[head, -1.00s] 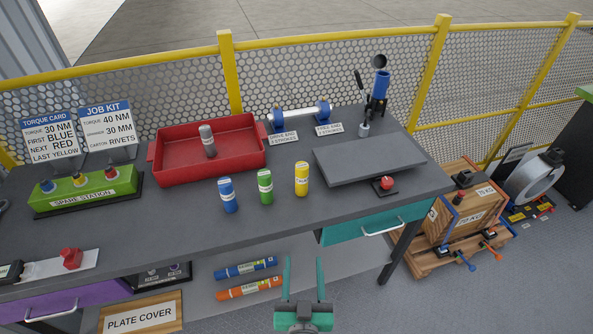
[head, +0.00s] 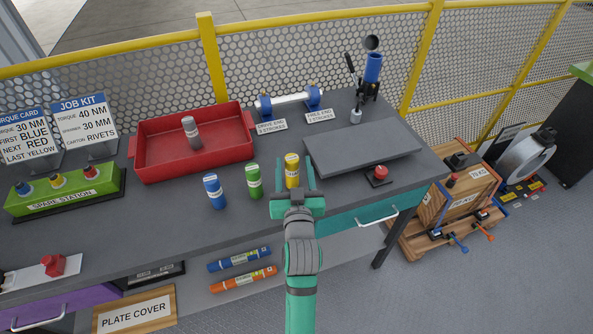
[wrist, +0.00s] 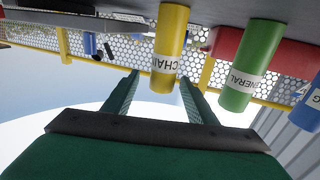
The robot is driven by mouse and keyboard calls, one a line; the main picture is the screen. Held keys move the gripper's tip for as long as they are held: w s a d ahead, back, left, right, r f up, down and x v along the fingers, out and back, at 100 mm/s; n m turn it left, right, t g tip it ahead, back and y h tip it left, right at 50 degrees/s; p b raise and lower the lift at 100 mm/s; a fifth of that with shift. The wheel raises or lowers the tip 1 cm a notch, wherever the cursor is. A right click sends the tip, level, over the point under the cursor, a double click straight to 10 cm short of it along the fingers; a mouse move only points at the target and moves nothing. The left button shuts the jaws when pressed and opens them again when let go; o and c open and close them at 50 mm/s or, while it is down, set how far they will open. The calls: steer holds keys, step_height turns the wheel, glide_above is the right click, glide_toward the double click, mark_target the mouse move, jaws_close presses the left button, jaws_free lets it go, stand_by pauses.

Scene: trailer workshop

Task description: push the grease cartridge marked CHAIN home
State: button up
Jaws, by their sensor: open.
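The yellow grease cartridge (head: 292,171) stands upright on the grey bench. In the wrist view, which is upside down, the yellow cartridge (wrist: 168,45) shows the word CHAIN on its white band. My gripper (head: 292,180) is open at the cartridge, with one finger to either side of it in the picture; I cannot tell whether they touch it. A blue open-topped barrel (head: 373,68) with a dark lever and a round dark cap stands upright at the bench's back right. The barrel's inside is hidden.
A green cartridge (head: 254,181), marked GENERAL in part, and a blue cartridge (head: 214,192) stand to the left. A red tray (head: 150,176) holds a grey cylinder (head: 190,131). A dark raised plate (head: 362,150) and red button (head: 380,173) are to the right.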

mark_target(291, 155)
steer(key=shift+w+a, duration=0.3)
steer(key=shift+w, duration=0.15)
steer(key=w, duration=0.5)
steer(key=shift+w+a+r, duration=0.1)
steer(key=shift+w+r, duration=0.05)
steer(key=shift+d, duration=0.2)
steer(key=shift+a, duration=0.15)
steer(key=c, duration=0.9)
steer(key=shift+a, duration=0.15)
steer(key=c, duration=0.3)
